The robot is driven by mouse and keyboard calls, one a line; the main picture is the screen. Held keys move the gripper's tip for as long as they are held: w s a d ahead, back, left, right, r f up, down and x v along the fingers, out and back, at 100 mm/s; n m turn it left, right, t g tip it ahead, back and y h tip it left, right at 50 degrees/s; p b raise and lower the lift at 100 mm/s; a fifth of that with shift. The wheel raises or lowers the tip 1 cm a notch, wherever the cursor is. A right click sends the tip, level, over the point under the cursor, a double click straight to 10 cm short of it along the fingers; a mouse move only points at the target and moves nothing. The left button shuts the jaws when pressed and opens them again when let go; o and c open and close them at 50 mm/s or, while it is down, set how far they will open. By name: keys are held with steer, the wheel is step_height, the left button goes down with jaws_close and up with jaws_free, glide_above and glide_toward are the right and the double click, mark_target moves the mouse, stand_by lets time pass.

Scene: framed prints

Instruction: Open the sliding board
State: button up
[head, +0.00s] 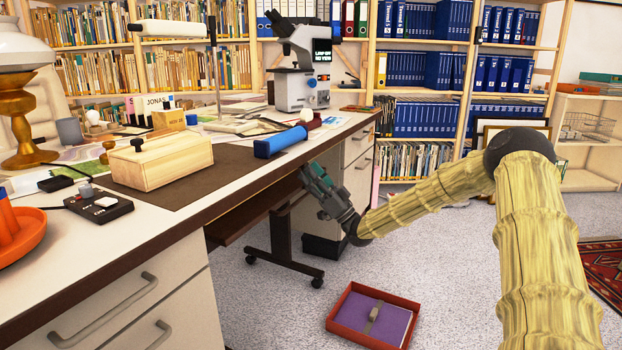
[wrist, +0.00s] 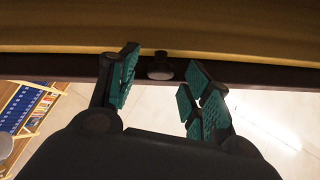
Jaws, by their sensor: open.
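The sliding board (head: 232,226) is a brown board under the desk top, in the head view's middle left. In the wrist view, a dark edge (wrist: 60,67) runs across the picture with a small round dark knob (wrist: 160,66) on it. My gripper (head: 316,182) is at the desk's front, by the right end of the board. In the wrist view, my gripper (wrist: 162,82) is open, with one green-padded finger on each side of the knob. A gap shows between the knob and each finger. The knob is hidden in the head view.
The desk top (head: 190,222) juts over the board. White drawers (head: 357,180) stand beyond my gripper. A wheeled stand (head: 285,250) is under the desk. A red tray (head: 342,318) with a purple inside lies on the floor. Carpet between the desk and my arm is mostly clear.

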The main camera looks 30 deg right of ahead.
steer(key=shift+w+r, duration=0.15)
steer(key=shift+r, duration=0.05)
jaws_close()
stand_by(0.3)
